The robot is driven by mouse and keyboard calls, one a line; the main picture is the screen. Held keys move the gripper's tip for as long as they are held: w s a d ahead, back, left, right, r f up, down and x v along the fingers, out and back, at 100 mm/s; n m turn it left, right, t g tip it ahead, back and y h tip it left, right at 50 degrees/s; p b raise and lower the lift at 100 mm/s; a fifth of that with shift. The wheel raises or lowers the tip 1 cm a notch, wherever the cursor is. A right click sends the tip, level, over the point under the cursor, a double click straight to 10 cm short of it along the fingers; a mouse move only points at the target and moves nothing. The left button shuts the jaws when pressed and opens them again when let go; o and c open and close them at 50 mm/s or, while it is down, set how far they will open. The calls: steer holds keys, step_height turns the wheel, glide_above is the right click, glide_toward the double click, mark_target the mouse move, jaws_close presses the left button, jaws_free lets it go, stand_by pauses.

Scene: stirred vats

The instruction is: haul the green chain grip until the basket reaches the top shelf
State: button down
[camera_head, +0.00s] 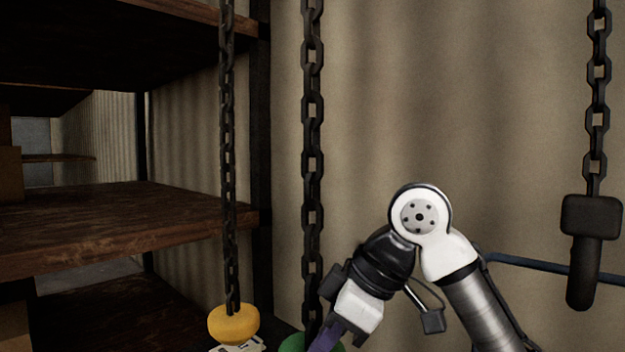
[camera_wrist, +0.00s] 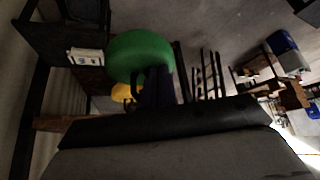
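The green chain grip (camera_head: 293,343) hangs at the bottom edge of the head view, under a dark chain (camera_head: 312,165); its lower part is cut off. My gripper (camera_head: 325,340) is at its right side and covers part of it. In the wrist view the round green grip (camera_wrist: 140,50) is large and close, against or just beyond a dark finger (camera_wrist: 157,88). The fingertips are not clear enough to tell whether they are open or closed around it. I cannot make out the basket. The top shelf (camera_head: 130,40) is at upper left.
A yellow grip (camera_head: 233,324) hangs left of the green one on its own chain (camera_head: 228,160). A black handle (camera_head: 585,250) hangs at the right. A lower wooden shelf (camera_head: 120,225) stands at left. The corrugated wall (camera_head: 400,100) is behind my arm.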

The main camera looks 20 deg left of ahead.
step_height(320, 180, up, 7)
steer(key=p, duration=0.5)
steer(key=shift+f+p, duration=0.15)
steer(key=shift+p, duration=0.25)
steer(key=shift+f, duration=0.1)
stand_by(0.3)
steer(key=s, duration=0.2)
steer(key=s+a+r, duration=0.1)
steer(key=shift+s, duration=0.1)
steer(key=shift+f+b, duration=0.1)
steer(key=shift+b, duration=0.25)
